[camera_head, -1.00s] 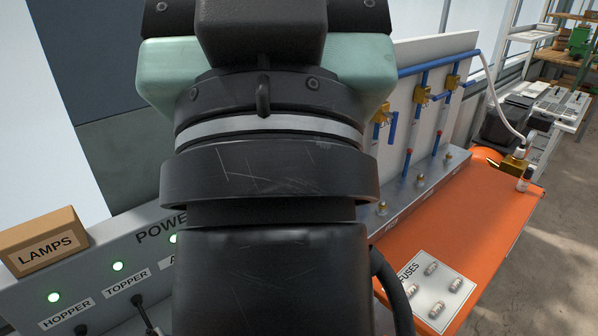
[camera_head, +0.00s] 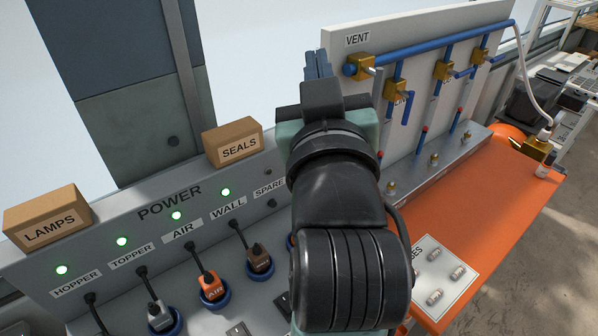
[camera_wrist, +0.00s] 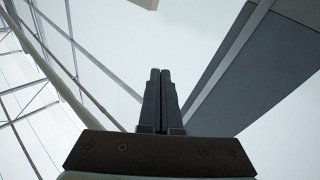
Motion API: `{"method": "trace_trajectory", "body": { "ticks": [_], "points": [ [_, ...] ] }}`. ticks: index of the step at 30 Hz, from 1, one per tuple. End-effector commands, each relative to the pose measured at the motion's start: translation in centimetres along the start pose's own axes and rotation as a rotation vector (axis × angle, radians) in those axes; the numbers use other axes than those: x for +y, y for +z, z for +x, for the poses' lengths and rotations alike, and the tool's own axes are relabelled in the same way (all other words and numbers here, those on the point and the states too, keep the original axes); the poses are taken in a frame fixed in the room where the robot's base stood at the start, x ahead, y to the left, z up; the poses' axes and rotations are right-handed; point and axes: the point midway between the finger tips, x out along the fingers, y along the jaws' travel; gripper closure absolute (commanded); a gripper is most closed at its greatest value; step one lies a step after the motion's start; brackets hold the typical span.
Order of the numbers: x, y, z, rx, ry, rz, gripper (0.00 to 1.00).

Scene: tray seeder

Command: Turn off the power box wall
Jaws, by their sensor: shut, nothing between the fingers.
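The grey power box (camera_head: 120,275) is at the lower left in the head view, marked POWER. Its WALL label (camera_head: 228,208) sits below a lit green lamp (camera_head: 225,192). A black cord under that label runs to a brown plug (camera_head: 259,260) in a blue-rimmed socket. A dark switch (camera_head: 283,303) shows partly beside my arm. My gripper (camera_head: 318,63) points up, above and to the right of the box, apart from it. In the wrist view its fingers (camera_wrist: 160,72) are together and empty, against sky and window frames. My arm hides the box's right end.
Cardboard boxes LAMPS (camera_head: 47,218) and SEALS (camera_head: 233,142) stand on the box's top edge. An orange plug (camera_head: 208,287) and a grey plug (camera_head: 159,312) sit left of the brown one. The VENT board (camera_head: 400,45) with blue pipes stands behind an orange table (camera_head: 500,215).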

Motion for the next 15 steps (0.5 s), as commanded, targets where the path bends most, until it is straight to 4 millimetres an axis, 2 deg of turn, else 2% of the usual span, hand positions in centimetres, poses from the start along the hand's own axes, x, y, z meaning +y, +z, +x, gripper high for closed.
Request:
{"method": "trace_trajectory", "body": {
  "ticks": [1, 2, 3, 5, 6, 9, 10, 12, 15],
  "points": [
    [0.1, 4.7, 0.8, -0.192, -0.05, -0.036, 1.0],
    [-0.1, 8.0, 0.7, -0.301, -0.092, -0.057, 1.0],
    [-0.6, 12.1, -0.1, -0.436, -0.154, -0.081, 1.0],
    [-1.3, 17.7, -2.4, -0.62, -0.259, -0.105, 1.0],
    [-1.9, 20.8, -4.2, -0.723, -0.334, -0.113, 1.0],
    [-3.4, 26.2, -9.0, -0.911, -0.505, -0.113, 1.0],
    [-3.7, 27.3, -10.3, -0.95, -0.548, -0.11, 1.0],
    [-4.4, 28.9, -12.6, -1.012, -0.627, -0.102, 1.0],
    [-4.9, 30.1, -14.3, -1.05, -0.685, -0.093, 1.0]
  ]
}}
